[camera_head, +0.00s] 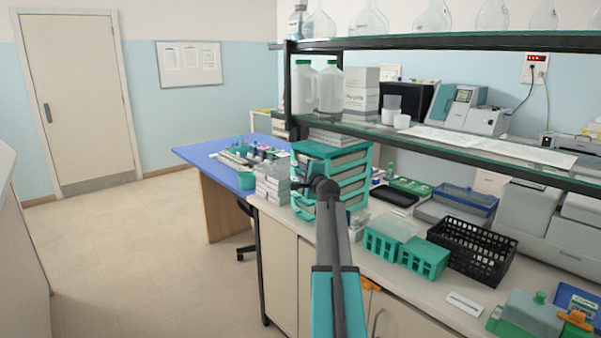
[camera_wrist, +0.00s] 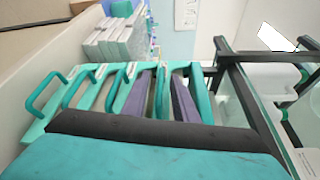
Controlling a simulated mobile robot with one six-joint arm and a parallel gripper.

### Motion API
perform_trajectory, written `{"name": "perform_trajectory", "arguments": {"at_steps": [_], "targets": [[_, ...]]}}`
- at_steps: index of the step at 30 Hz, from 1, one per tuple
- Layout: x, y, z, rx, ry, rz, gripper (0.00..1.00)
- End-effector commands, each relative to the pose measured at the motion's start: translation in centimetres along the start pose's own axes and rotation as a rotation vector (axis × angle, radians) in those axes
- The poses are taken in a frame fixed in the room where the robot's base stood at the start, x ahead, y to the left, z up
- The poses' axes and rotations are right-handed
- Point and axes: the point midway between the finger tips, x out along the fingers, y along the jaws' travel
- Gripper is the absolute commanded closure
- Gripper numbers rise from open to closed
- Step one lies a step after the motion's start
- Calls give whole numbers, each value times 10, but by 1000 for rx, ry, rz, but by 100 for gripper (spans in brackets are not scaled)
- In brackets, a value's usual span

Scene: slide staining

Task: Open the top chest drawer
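The teal drawer chest (camera_head: 316,151) stands on the bench under the shelf, with pale drawer fronts, partly hidden behind my arm. In the wrist view, which is turned sideways, the chest (camera_wrist: 35,128) fills the middle, with several teal loop handles in a row and dark purple-grey parts between some of them. The top end of the chest lies toward the right there. The top drawer is not clearly seen to stand out. My teal and black gripper body (camera_wrist: 150,140) covers the bottom of the wrist view in front of the chest. Its fingertips cannot be made out.
White boxes (camera_head: 270,184) stand left of the chest. The shelf (camera_head: 440,148) runs above the bench. Green racks (camera_head: 381,243) and a black basket (camera_head: 474,247) stand to the right. A blue table (camera_head: 208,152) is beyond. The floor at left is clear.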

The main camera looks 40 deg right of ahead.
Motion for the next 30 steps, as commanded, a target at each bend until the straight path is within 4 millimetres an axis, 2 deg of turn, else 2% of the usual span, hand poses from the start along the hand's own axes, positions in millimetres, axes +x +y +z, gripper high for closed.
{"name": "perform_trajectory", "arguments": {"at_steps": [6,11,30], "targets": [[0,0,0,0,0,0,74],[0,0,0,0,0,0,100],[0,0,0,-2,-1,1,100]]}}
